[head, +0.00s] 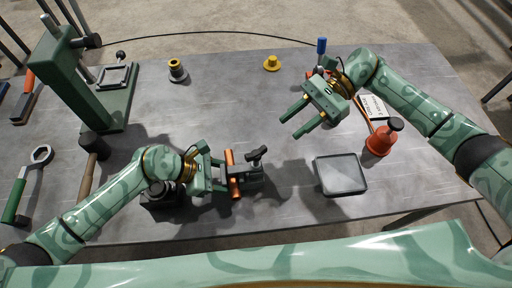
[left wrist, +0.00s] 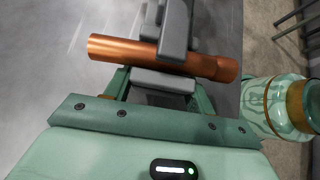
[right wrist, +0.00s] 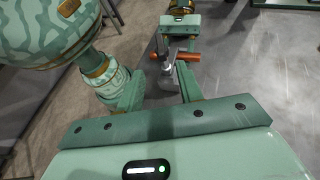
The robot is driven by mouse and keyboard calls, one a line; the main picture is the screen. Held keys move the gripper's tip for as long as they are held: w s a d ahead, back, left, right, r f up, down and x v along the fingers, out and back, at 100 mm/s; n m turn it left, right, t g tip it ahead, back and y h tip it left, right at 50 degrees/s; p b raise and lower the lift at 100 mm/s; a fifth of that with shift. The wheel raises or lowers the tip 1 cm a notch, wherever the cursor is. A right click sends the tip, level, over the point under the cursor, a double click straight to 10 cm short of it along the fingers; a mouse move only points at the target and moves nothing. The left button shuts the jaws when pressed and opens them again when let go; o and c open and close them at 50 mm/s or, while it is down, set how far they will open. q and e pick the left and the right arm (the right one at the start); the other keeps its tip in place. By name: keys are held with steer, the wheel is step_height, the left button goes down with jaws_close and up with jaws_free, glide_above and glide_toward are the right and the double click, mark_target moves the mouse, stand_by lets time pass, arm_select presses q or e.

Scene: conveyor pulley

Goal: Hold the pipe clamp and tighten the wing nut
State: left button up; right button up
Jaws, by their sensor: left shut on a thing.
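The grey pipe clamp (head: 251,180) sits around a copper pipe (head: 234,174), low over the near middle of the table. My left gripper (head: 218,178) is shut on the clamp's grey body. In the left wrist view the clamp (left wrist: 176,35) crosses the copper pipe (left wrist: 120,47) between my fingers. A dark wing-shaped piece, seemingly the wing nut (head: 257,153), stands out at the clamp's far side. My right gripper (head: 298,119) is open and empty, up and right of the clamp. In the right wrist view the clamp and pipe (right wrist: 188,57) show beyond its fingers.
A grey tray (head: 341,188) and a red oil can (head: 378,142) stand on the right. A green press (head: 75,80), mallet (head: 91,165) and wrench (head: 27,185) occupy the left. A spool (head: 177,70) and yellow part (head: 271,63) stand at the back.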

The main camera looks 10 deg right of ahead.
mark_target(259, 148)
steer(key=x, duration=1.1)
steer(key=shift+s+a+r, duration=0.1)
steer(key=shift+a+r, duration=0.2)
steer(key=shift+r, duration=0.05)
steer(key=shift+c, duration=0.3)
jaws_close()
